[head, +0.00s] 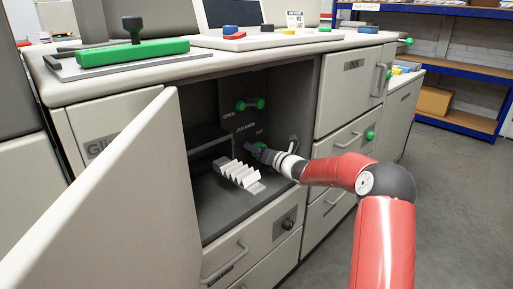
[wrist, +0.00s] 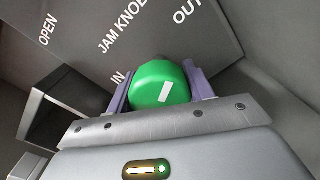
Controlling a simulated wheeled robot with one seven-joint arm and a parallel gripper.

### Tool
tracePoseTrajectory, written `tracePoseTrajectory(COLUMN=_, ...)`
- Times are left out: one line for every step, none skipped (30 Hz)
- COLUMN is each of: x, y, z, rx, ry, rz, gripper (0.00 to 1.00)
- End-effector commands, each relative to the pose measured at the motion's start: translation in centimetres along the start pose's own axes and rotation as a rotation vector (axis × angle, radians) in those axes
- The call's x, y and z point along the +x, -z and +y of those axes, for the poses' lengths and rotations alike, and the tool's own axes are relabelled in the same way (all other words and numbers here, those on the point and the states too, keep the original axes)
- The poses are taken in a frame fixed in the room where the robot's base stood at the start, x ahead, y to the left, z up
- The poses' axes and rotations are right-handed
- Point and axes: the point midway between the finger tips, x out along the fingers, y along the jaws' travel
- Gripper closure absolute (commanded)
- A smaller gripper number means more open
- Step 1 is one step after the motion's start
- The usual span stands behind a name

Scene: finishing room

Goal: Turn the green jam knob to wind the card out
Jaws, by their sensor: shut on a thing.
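The green jam knob (wrist: 160,86) is on the dark back panel inside the open cabinet, under the words JAM KNOB, with IN and OUT marked beside it. It has a white stripe on its face. My gripper (wrist: 163,92) has one purple finger on each side of the knob and is shut on it. In the head view my gripper (head: 257,149) reaches into the cabinet and hides most of the knob. A white pleated card (head: 238,173) lies on the cabinet floor in front of a dark slot, left of my gripper.
The cabinet door (head: 110,200) stands open at the left. A green handle (head: 250,104) marked OPEN is above the knob. Drawers are below and to the right. A green stapler-like tool (head: 132,52) sits on the counter. Floor at the right is clear.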

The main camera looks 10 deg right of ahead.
Motion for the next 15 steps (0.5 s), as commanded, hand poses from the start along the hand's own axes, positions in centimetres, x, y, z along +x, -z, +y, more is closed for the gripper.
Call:
tracePoseTrajectory(x=-0.03, y=0.12, z=-0.05, rx=0.007, ry=0.001, rz=0.002, gripper=0.71)
tracePoseTrajectory(x=-0.03, y=0.12, z=-0.06, rx=0.009, ry=0.001, rz=0.002, gripper=0.71)
tracePoseTrajectory(x=-0.03, y=0.13, z=-0.07, rx=0.011, ry=0.001, rz=0.002, gripper=0.71)
tracePoseTrajectory(x=-0.03, y=0.14, z=-0.07, rx=0.012, ry=0.001, rz=0.002, gripper=0.71)
tracePoseTrajectory(x=-0.03, y=0.14, z=-0.07, rx=0.013, ry=0.001, rz=0.002, gripper=0.71)
tracePoseTrajectory(x=-0.03, y=0.15, z=-0.08, rx=0.014, ry=0.001, rz=0.002, gripper=0.71)
tracePoseTrajectory(x=-0.03, y=0.15, z=-0.08, rx=0.014, ry=0.001, rz=0.002, gripper=0.71)
tracePoseTrajectory(x=-0.03, y=0.15, z=-0.08, rx=0.014, ry=0.001, rz=0.002, gripper=0.71)
tracePoseTrajectory(x=-0.03, y=0.15, z=-0.08, rx=0.014, ry=0.001, rz=0.002, gripper=0.71)
tracePoseTrajectory(x=-0.03, y=0.15, z=-0.08, rx=0.013, ry=0.001, rz=0.002, gripper=0.71)
tracePoseTrajectory(x=-0.03, y=0.15, z=-0.09, rx=0.013, ry=0.001, rz=0.002, gripper=0.71)
tracePoseTrajectory(x=-0.03, y=0.14, z=-0.08, rx=0.013, ry=0.001, rz=0.002, gripper=0.71)
tracePoseTrajectory(x=-0.03, y=0.14, z=-0.08, rx=0.013, ry=0.001, rz=0.002, gripper=0.71)
tracePoseTrajectory(x=-0.03, y=0.14, z=-0.08, rx=0.013, ry=0.001, rz=0.002, gripper=0.71)
tracePoseTrajectory(x=-0.03, y=0.14, z=-0.09, rx=0.013, ry=0.001, rz=0.002, gripper=0.43)
